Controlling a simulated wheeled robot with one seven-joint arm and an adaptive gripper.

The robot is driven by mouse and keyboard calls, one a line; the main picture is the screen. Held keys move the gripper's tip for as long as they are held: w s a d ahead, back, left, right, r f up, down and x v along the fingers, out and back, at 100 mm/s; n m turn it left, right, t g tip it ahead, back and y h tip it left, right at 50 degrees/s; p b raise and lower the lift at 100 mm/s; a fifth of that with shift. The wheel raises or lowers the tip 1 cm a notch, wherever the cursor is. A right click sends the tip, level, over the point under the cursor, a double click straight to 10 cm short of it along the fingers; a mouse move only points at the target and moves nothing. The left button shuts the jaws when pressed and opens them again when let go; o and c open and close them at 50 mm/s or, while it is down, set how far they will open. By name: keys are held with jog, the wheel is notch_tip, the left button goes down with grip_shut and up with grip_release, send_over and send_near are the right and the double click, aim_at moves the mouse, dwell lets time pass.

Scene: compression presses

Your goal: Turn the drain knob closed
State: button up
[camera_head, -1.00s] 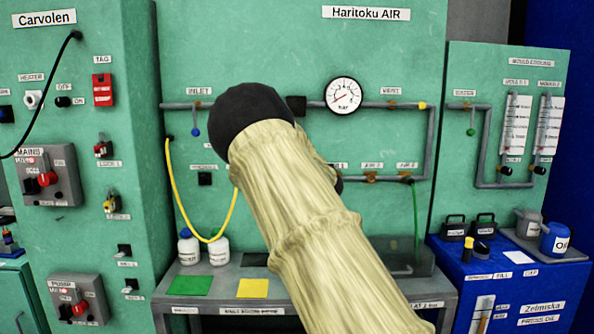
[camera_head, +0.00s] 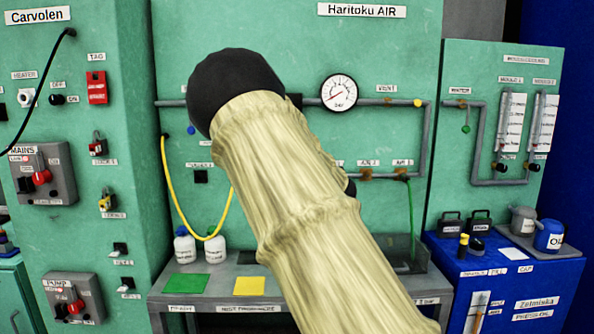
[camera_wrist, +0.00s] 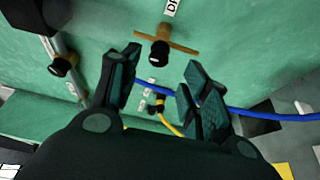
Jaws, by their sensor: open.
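In the wrist view, a brass fitting with a black knob (camera_wrist: 160,52) is on the green panel, just beyond my fingertips. A label (camera_wrist: 172,7) beside it is cut off after what looks like a "D", so I cannot tell for sure that it is the drain knob. My gripper (camera_wrist: 160,82) is open, with its two dark fingers apart on either side below the knob and nothing held between them. I see no contact with the knob. In the head view my arm hides the gripper and the middle of the panel.
A blue hose (camera_wrist: 265,115) passes behind the fingers. Another black knob (camera_wrist: 62,65) is on a pipe at left, and a lower fitting (camera_wrist: 156,102) has a yellow hose. A gauge (camera_head: 339,92) and a bench with green (camera_head: 186,283) and yellow (camera_head: 249,286) mats show in the head view.

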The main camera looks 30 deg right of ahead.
jog(key=shift+s+a, duration=0.15)
jog(key=shift+s, duration=0.8)
jog(key=shift+s+a, duration=0.15)
jog(key=shift+s, duration=0.75)
jog(key=shift+f, duration=0.1)
